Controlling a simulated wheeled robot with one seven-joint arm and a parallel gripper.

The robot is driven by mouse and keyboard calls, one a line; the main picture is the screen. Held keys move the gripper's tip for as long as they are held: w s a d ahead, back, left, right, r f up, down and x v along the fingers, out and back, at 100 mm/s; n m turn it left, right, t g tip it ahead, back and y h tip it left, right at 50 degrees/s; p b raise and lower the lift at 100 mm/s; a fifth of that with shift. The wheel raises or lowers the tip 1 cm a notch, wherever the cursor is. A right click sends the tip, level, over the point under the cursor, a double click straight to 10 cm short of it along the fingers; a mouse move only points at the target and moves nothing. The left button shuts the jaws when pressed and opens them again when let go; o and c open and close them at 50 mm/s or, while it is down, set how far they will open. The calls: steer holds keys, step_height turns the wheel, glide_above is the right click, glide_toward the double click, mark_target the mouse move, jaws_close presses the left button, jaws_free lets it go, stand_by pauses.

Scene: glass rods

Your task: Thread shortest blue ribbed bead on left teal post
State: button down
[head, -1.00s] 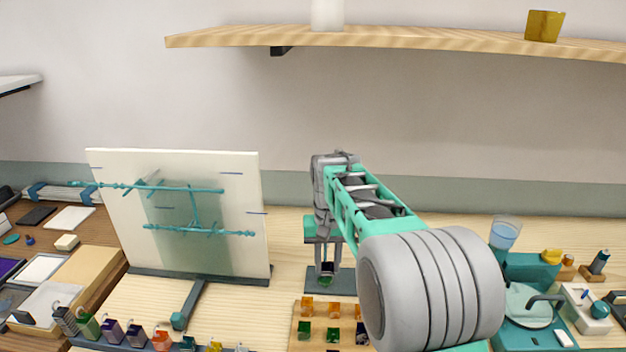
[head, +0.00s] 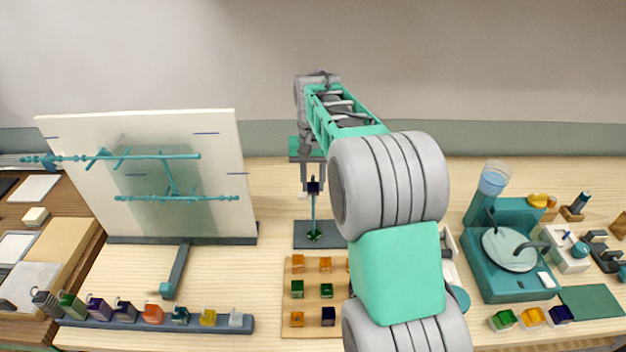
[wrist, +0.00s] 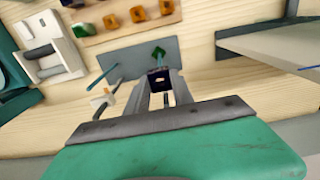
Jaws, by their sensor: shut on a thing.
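My gripper (head: 313,187) is shut on a small dark blue bead (head: 313,188), held well above a grey base plate (head: 338,240). In the wrist view the blue bead (wrist: 160,82) sits between the fingers. A thin teal post (head: 313,213) rises from the plate just below the bead, with a green bead (head: 314,236) around its foot. I cannot tell whether the blue bead is around the post's tip or just above it. Another teal post (wrist: 102,76) shows in the wrist view; my arm hides it in the head view.
A wooden tray (head: 312,276) with several orange, green and dark blue beads lies in front of the plate. A white board with teal rods (head: 215,145) stands at left. A bar (head: 245,326) carries several coloured blocks. A teal device (head: 497,285) stands at right.

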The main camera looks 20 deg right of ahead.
steer(key=shift+f, duration=0.1)
stand_by(0.3)
step_height(320, 180, down, 8)
steer(key=b, duration=0.5)
steer(key=shift+f, duration=0.15)
stand_by(1.2)
steer(key=c, duration=1)
jaws_free()
